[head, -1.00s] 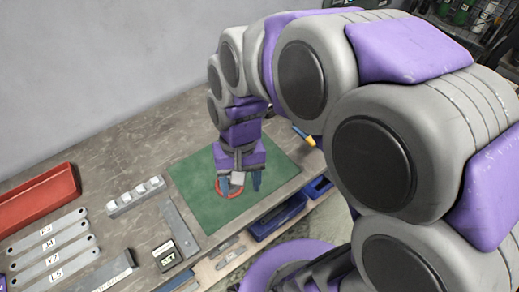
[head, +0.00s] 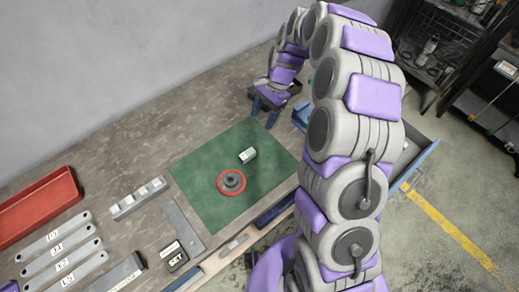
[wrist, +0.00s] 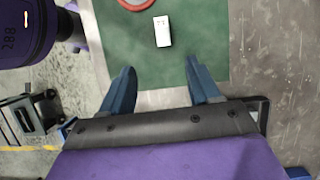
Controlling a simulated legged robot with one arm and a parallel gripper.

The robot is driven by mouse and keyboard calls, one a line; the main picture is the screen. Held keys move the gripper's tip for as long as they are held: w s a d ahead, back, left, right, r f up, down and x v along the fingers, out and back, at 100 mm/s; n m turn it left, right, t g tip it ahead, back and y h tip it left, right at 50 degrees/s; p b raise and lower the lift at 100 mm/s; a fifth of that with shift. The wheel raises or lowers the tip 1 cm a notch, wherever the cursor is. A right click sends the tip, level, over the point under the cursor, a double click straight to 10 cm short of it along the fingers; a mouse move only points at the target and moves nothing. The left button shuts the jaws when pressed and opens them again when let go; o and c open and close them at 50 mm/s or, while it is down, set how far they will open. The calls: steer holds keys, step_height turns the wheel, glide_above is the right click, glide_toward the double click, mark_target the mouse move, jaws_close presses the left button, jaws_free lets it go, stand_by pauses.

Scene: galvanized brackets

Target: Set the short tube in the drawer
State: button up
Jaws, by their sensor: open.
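A short pale piece with a white label, which looks like the short tube (head: 247,156), lies on the green mat (head: 205,160); the labelled piece also shows in the wrist view (wrist: 162,31).
A dark round flanged part (head: 232,180) stands within a red ring (head: 221,191) on the mat. A red tray (head: 40,200), labelled flat bars (head: 60,248) and a block with pale pegs (head: 138,198) lie to the left. A dark shelf rack (head: 440,40) stands at the back right.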

steer(key=b, duration=0.2)
glide_above(247, 154)
steer(key=w+d, duration=0.2)
steer(key=d, duration=0.1)
steer(key=f, duration=1.1)
steer(key=shift+s+a, duration=0.2)
steer(key=shift+s, duration=0.05)
steer(key=shift+a+b+x, duration=0.15)
steer(key=shift+b+x, duration=0.2)
steer(key=shift+x, duration=1.2)
steer(key=shift+a+b+x, duration=0.1)
steer(key=shift+b+x, duration=0.25)
steer(key=shift+x, duration=1.15)
steer(key=shift+w+r, duration=0.1)
steer(key=shift+c, duration=0.4)
jaws_close()
